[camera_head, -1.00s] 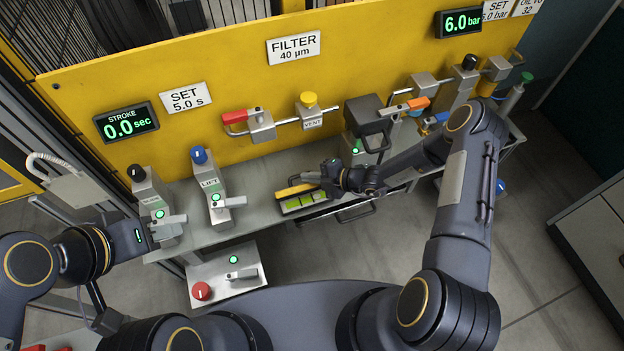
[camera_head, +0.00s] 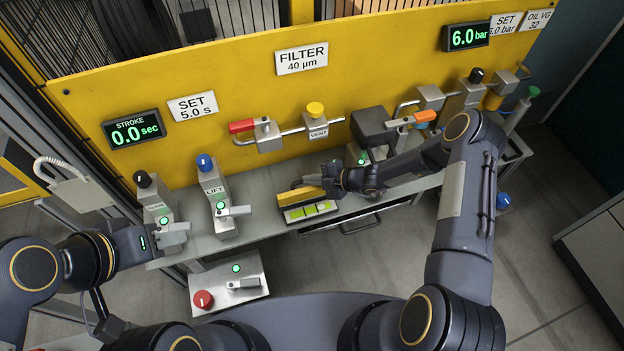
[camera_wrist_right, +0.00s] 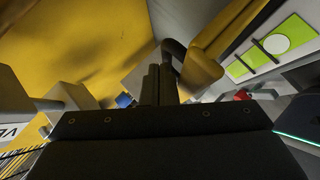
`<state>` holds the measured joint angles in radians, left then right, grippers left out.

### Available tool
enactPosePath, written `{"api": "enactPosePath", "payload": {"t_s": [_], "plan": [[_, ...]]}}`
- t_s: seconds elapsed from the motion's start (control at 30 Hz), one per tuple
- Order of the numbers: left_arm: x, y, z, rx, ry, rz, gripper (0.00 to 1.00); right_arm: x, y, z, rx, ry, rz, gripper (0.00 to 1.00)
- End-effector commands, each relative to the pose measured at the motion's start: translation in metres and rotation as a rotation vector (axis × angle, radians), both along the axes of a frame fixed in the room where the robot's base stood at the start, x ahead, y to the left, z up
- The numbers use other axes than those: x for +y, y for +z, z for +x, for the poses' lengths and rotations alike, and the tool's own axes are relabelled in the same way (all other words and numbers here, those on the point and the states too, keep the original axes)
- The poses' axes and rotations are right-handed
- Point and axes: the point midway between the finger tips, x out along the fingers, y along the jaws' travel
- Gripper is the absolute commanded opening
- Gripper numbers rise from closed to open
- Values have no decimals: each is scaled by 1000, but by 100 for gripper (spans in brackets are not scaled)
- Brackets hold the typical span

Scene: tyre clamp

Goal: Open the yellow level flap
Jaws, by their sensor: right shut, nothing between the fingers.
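The yellow level flap (camera_head: 300,197) is on a small box on the bench. It is raised and tilted up along the back of the box, and a green and white panel (camera_head: 311,211) shows in front of it. In the right wrist view the flap (camera_wrist_right: 207,62) stands beside the fingers, with the panel (camera_wrist_right: 272,46) to its right. My right gripper (camera_head: 326,177) is shut and empty, at the flap's right end; whether it touches the flap is unclear. My left gripper (camera_head: 160,240) is by the left lever valve; its fingers are hard to make out.
Two lever valves, one with a black knob (camera_head: 142,180) and one with a blue knob (camera_head: 205,162), stand left of the flap. A box with a red button (camera_head: 203,299) is lower left. A yellow panel (camera_head: 230,90) with a red-handled valve (camera_head: 242,126) closes off the back.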

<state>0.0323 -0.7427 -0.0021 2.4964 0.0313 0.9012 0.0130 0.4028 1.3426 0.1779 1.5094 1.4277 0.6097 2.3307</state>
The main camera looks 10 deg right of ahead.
Motion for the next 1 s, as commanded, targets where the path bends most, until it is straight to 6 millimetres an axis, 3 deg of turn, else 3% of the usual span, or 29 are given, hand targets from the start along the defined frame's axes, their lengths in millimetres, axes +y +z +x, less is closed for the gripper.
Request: {"api": "enactPosePath", "payload": {"t_s": [0.27, 0.7, 1.0], "plan": [[0, 1, 0, 0, 0, 0, 36, -2, 2, -1, 0, -1, -1, 0], [0, 19, 0, 0, 0, 0, 36, -54, 32, -26, 0, -2, -1, 0], [0, 20, 0, 0, 0, 0, 36, -63, 35, -31, 0, 1, 1, 0]]}}
